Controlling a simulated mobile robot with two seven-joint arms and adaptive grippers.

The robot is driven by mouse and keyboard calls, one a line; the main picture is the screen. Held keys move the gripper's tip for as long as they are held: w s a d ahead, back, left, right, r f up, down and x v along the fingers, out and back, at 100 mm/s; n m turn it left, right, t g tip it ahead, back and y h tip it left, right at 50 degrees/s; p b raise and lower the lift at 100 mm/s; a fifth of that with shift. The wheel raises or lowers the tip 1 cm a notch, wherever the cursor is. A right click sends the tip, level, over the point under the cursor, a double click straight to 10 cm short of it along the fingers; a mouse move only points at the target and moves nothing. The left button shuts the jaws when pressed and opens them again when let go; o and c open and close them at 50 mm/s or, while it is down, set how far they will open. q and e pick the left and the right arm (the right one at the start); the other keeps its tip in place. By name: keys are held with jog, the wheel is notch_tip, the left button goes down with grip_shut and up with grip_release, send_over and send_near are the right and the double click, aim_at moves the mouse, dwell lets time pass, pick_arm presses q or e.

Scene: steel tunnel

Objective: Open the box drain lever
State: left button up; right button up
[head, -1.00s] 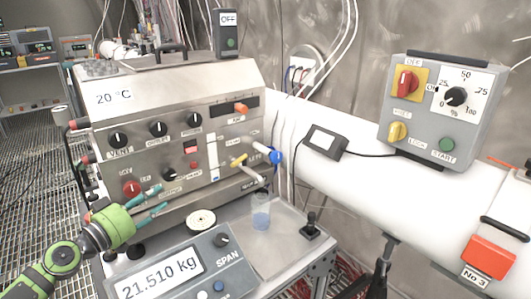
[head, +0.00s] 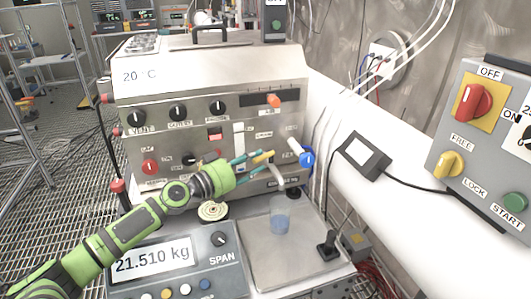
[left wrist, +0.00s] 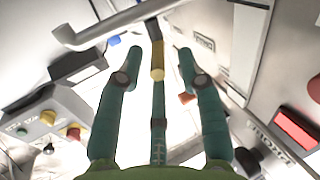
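A small lever with a yellow handle (head: 263,157) sits on the lower front of the steel box (head: 215,75), above a bent metal spout (head: 277,174). I take it as the drain lever; its label is too small to read. My left gripper (head: 243,166), with teal fingers, reaches the lever from the left. In the left wrist view its fingers (left wrist: 158,75) are spread and the yellow handle (left wrist: 157,58) lies between the outer two, at the middle finger's tip. Whether they touch is unclear. My right gripper is not in view.
A clear beaker with bluish liquid (head: 280,217) stands on the scale plate (head: 258,255) near the spout. A blue-handled valve (head: 307,158) is right of the lever. Knobs crowd the panel on the left. A grey control box (head: 490,150) is at the right.

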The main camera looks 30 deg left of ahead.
aim_at(270, 153)
pick_arm(q)
jog(key=shift+p+x, duration=0.55)
jog(key=shift+x, duration=1.6)
jog(key=shift+d, duration=0.1)
jog(key=c, duration=0.7)
jog(key=shift+r, duration=0.1)
grip_shut()
